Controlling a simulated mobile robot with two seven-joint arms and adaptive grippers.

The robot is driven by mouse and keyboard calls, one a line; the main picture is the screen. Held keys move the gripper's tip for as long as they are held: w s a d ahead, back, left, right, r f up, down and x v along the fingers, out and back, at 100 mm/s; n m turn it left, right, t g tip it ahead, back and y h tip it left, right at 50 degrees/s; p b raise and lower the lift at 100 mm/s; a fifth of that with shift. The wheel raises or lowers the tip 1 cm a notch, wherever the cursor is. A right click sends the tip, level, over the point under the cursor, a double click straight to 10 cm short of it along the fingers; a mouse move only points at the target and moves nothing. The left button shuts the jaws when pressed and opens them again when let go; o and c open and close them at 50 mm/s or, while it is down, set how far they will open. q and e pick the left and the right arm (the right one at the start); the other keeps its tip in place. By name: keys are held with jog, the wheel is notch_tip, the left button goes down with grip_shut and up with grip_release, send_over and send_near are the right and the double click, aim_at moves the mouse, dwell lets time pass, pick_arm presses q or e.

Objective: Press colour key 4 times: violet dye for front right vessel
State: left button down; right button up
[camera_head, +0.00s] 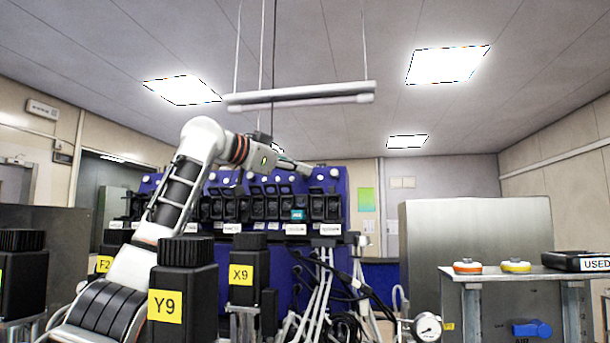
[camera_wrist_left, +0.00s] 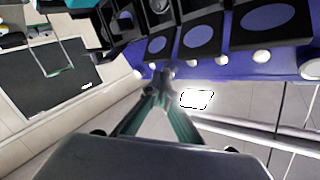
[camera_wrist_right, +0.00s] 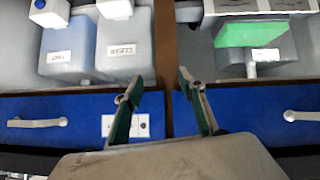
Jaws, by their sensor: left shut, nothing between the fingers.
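A blue panel (camera_head: 338,182) carries a row of black units (camera_head: 258,207) with white round knobs (camera_head: 334,174) along its top. I cannot tell which part is the colour key. My left gripper (camera_head: 309,170) reaches in from the left to the panel's upper right part. In the left wrist view its fingertips (camera_wrist_left: 164,75) are shut, empty, close to the panel edge and knobs; contact is unclear. My right gripper (camera_wrist_right: 157,88) is open and empty, over a blue drawer front (camera_wrist_right: 80,108). Violet dye and the front right vessel cannot be made out.
Black bottles labelled Y9 (camera_head: 185,270) and X9 (camera_head: 247,258) stand in front of the panel. Cables (camera_head: 325,275) hang below it. A lamp bar (camera_head: 300,95) hangs above my left arm.

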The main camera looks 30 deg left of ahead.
pick_arm(q)
jog(key=shift+w, duration=0.25)
jog(key=shift+w+a+f, duration=0.1)
jog(key=shift+w+f, duration=0.05)
jog(key=shift+w, duration=0.05)
dwell(0.5)
dwell(0.3)
jog(key=shift+s, duration=0.3)
jog(key=shift+s+d+r+b, duration=0.25)
jog(key=shift+s+r+b, duration=0.05)
jog(key=shift+s+b, duration=0.35)
